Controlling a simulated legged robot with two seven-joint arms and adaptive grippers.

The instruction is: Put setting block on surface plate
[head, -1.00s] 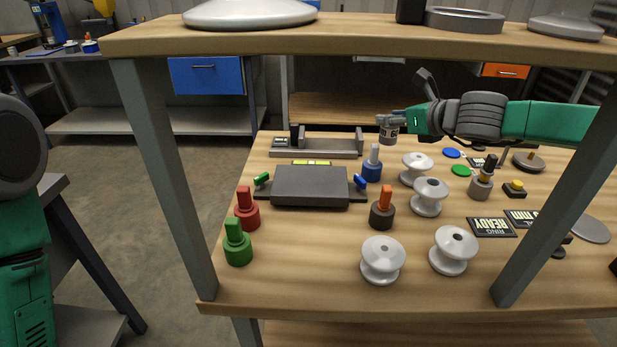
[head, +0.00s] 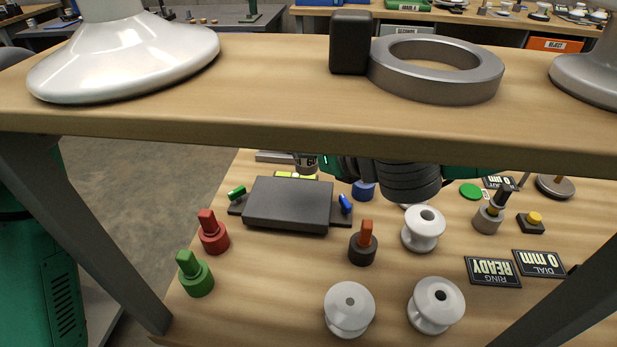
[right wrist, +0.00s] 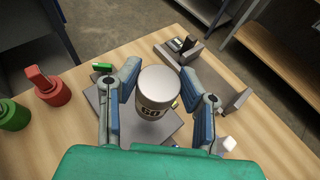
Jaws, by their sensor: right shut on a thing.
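The setting block is a grey cylinder marked 60 (right wrist: 156,92), held by my right gripper (right wrist: 160,82), whose two blue-lined fingers are shut on its sides. In the head view the block (head: 305,163) shows just under the upper shelf, near the far edge of the surface plate. The surface plate (head: 287,204) is a dark grey slab on the bench, with nothing on its visible top. In the right wrist view the plate (right wrist: 147,131) lies below the block, partly hidden by it and the fingers. The block appears above the plate, not resting on it. My left gripper is out of view.
The upper shelf (head: 270,105) crosses above the bench and hides part of my right arm. Red (head: 213,235) and green (head: 195,276) pegs stand left of the plate, an orange-topped peg (head: 363,243) to its right. White insulators (head: 349,309) stand nearer the front. A grey fixture (right wrist: 195,60) lies beyond the plate.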

